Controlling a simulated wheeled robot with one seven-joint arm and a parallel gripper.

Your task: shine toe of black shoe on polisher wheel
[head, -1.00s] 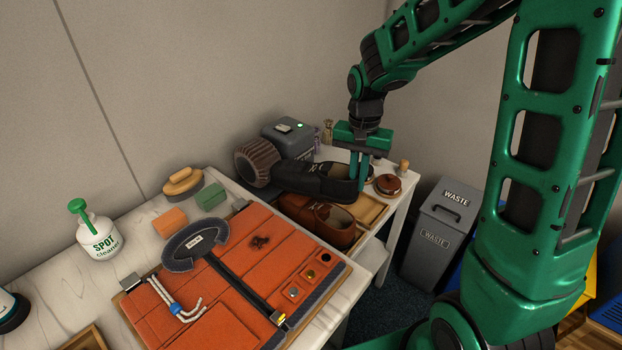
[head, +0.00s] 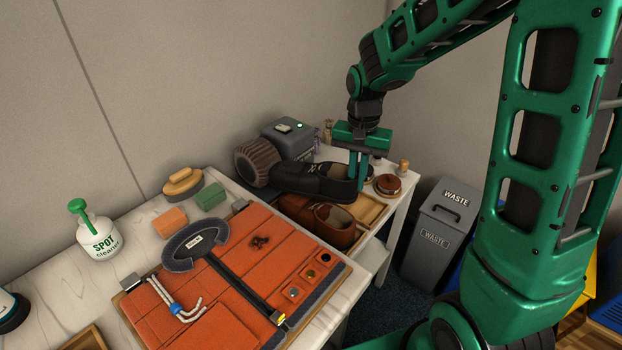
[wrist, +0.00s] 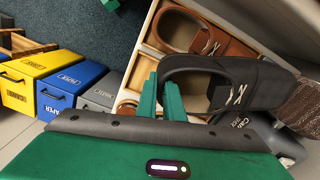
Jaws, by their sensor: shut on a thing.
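The black shoe (head: 312,178) is held above the tray, its toe pointing left towards the polisher. My gripper (head: 359,182) is shut on the shoe's heel end; in the wrist view my gripper's fingers (wrist: 161,98) pinch the rim of the black shoe (wrist: 232,88) at its opening. The brown bristly polisher wheel (head: 258,162) is on the left of the grey polisher body (head: 288,138), which has a green light lit. The toe is at the wheel's lower right and appears to touch it. The wheel also shows at the wrist view's right edge (wrist: 303,103).
A brown shoe (head: 328,225) lies in a wooden tray (head: 373,208) below the black shoe. A round polish tin (head: 388,185) sits to the right. A grey waste bin (head: 437,235) stands right.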

